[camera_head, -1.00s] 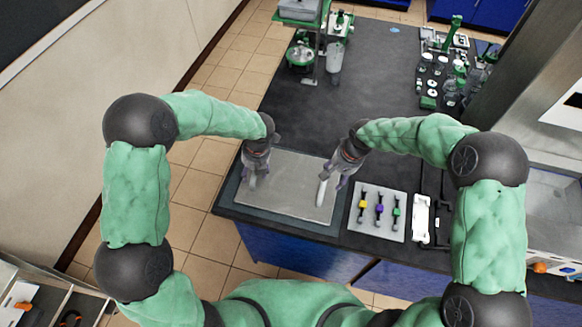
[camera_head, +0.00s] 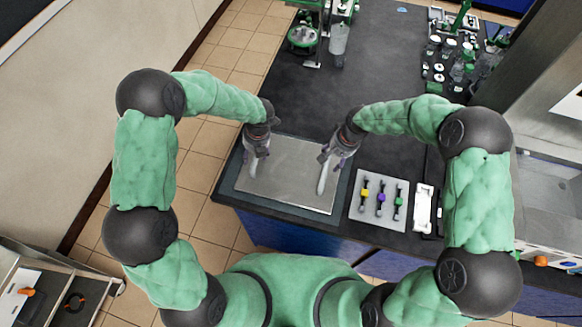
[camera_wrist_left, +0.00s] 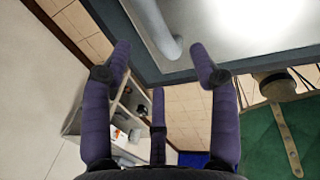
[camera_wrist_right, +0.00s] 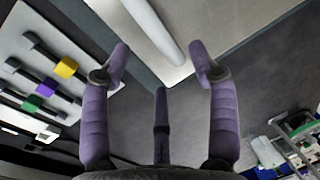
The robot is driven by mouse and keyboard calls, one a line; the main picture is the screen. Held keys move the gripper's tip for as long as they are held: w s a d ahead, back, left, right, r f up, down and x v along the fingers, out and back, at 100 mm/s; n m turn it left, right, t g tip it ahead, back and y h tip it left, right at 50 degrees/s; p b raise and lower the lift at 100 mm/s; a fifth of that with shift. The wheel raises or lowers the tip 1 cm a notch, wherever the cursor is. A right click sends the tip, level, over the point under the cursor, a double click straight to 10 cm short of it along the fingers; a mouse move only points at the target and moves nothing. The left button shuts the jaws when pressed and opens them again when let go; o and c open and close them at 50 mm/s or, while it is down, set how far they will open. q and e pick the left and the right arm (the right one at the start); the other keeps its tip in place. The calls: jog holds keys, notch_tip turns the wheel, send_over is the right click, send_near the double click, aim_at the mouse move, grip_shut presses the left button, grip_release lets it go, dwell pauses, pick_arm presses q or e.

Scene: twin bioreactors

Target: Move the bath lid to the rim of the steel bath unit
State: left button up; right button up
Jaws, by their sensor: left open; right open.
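The bath lid, a flat grey steel plate (camera_head: 288,178), lies on the near left corner of the dark bench. It has a pale bar handle near each side: the left handle (camera_head: 253,169) and the right handle (camera_head: 322,181). My left gripper (camera_head: 259,152) is open at the left handle. In the left wrist view the handle (camera_wrist_left: 153,25) lies between and beyond the open fingertips (camera_wrist_left: 163,58). My right gripper (camera_head: 335,157) is open at the right handle. In the right wrist view that handle (camera_wrist_right: 150,25) runs between the fingertips (camera_wrist_right: 159,60). Contact cannot be told.
A pale tray (camera_head: 380,201) with yellow, purple and green pieces lies right of the lid. A grey steel basin unit (camera_head: 545,185), partly behind my right arm, stands at the far right. Green-framed equipment (camera_head: 303,36) and glassware (camera_head: 455,68) stand farther back.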

aim_at(253, 161)
pick_arm(q)
jog(key=f, duration=0.4)
jog(key=a+f, duration=0.1)
jog(key=f, duration=0.1)
jog(key=shift+w+a+f, duration=0.1)
jog(key=shift+w+f, duration=0.1)
jog(key=shift+f, duration=0.1)
pick_arm(e)
jog(key=f, duration=0.4)
jog(key=a+f, duration=0.1)
jog(key=f, duration=0.1)
jog(key=shift+w+a+f, duration=0.1)
jog(key=shift+w+f, duration=0.1)
jog(key=shift+f, duration=0.15)
pick_arm(q)
grip_shut()
pick_arm(e)
grip_shut()
jog(key=shift+r, duration=0.1)
